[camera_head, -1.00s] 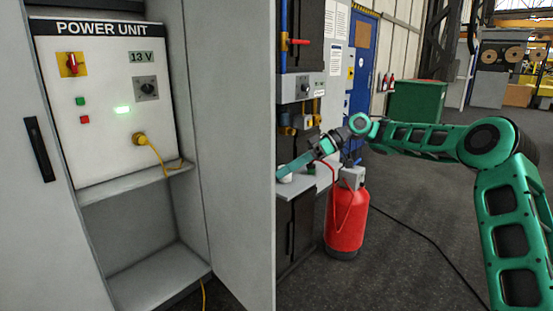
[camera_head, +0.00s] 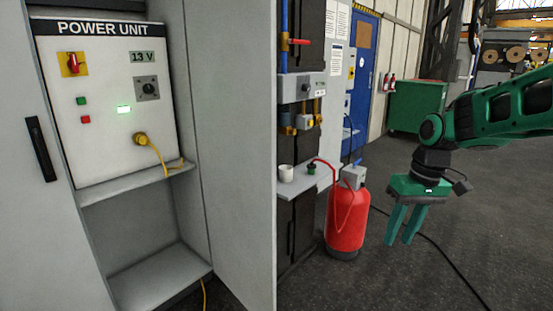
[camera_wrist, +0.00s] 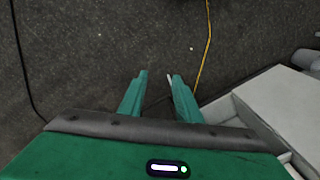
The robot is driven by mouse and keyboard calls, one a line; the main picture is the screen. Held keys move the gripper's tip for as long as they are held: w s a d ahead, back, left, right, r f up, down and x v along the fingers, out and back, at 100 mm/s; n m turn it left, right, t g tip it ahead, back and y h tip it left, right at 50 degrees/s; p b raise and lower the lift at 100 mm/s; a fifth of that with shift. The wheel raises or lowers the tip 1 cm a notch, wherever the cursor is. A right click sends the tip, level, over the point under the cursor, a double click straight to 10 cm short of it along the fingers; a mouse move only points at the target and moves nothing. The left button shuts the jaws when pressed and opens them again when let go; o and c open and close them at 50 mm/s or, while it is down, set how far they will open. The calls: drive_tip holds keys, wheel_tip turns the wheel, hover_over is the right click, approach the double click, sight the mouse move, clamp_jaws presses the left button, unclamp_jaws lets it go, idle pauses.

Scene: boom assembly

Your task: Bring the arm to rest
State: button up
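My gripper (camera_head: 402,238) hangs at the right of the head view with its two green fingers pointing down. It is apart from everything and holds nothing. In the wrist view the gripper (camera_wrist: 157,76) shows its fingers spread with a gap between them, and only dark floor lies beyond. My green arm reaches in from the right edge of the head view.
An open grey cabinet (camera_head: 235,130) with a power unit (camera_head: 105,100) fills the left. A black cable (camera_head: 440,255) and yellow cable (camera_wrist: 208,45) lie on open floor.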

drive_tip(key=s+d+f+m, duration=0.2)
drive_tip(key=s+d+m, duration=0.2)
drive_tip(key=s, duration=0.9)
drive_tip(key=s+d+f+m+h, duration=0.1)
drive_tip(key=s+d+m, duration=0.3)
drive_tip(key=s, duration=0.9)
drive_tip(key=d+f, duration=0.1)
drive_tip(key=d, duration=0.2)
drive_tip(key=shift+d+h, duration=0.25)
drive_tip(key=shift+h, duration=0.05)
